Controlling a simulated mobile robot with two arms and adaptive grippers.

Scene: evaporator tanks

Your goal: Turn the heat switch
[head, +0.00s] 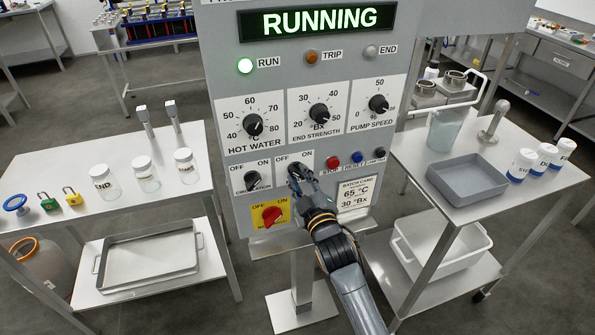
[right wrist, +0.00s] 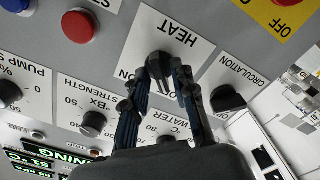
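The heat switch is a black rotary knob on a white plate marked OFF and ON, low in the middle of the grey control panel. In the head view my right gripper covers it; the right wrist view shows the knob (right wrist: 158,66) under the HEAT label. My right gripper (head: 293,172) is at the knob, its two fingertips (right wrist: 162,76) closed in on either side of it. The knob's pointer is largely hidden, so I cannot tell its setting. My left gripper is not in view.
The circulation switch (head: 251,181) is left of the heat switch, and the red main switch (head: 271,215) is below. Red stop (head: 333,162) and blue reset (head: 357,158) buttons sit close on the right. The display (head: 318,20) reads RUNNING; the green RUN lamp (head: 245,66) is lit.

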